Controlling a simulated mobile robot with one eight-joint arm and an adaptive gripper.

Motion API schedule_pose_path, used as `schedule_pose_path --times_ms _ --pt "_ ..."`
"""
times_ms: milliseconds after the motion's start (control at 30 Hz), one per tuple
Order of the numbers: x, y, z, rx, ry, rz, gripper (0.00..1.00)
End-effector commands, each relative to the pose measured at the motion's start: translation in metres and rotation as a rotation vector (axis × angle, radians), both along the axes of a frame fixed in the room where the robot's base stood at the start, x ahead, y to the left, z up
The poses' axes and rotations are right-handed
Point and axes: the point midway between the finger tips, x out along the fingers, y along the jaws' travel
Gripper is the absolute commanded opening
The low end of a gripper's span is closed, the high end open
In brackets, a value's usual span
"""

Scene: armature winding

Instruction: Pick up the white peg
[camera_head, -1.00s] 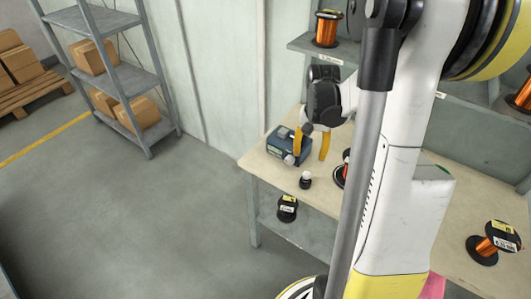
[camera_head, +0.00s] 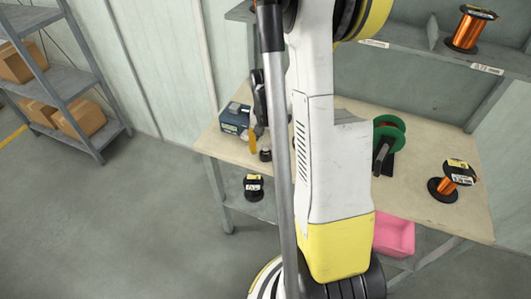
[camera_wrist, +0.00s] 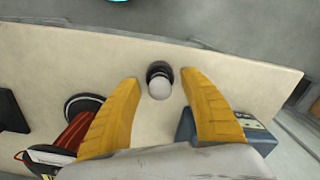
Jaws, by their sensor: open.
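The white peg (camera_wrist: 159,88) shows in the wrist view as a small round white end with a dark collar (camera_wrist: 158,68) beside it. It is on the pale workbench near one edge. My gripper (camera_wrist: 160,79) is open, with its two yellow fingers apart on either side of the peg and nothing held. I cannot tell whether either finger touches it. In the head view one yellow finger of my gripper shows beside the blue box, and a small dark piece (camera_head: 265,155) is just below it. My arm hides the rest of the gripper there.
A blue box (camera_head: 234,119) stands close by my gripper; it also shows in the wrist view (camera_wrist: 252,128). A copper wire spool (camera_wrist: 78,128) lies on the other side.

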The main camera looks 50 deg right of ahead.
Motion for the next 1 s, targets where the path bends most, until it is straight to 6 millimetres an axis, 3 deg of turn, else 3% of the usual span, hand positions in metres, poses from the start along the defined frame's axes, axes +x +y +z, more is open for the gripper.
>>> schedule_pose_path --times_ms 100,267,733,1000 --pt "0.000 0.000 0.001 0.000 0.000 0.000 0.46" --pt "0.000 0.000 0.001 0.000 0.000 0.000 0.00" --pt "0.000 0.000 0.006 0.000 0.000 0.000 0.00" --pt "0.000 0.000 0.045 0.000 0.000 0.000 0.00"
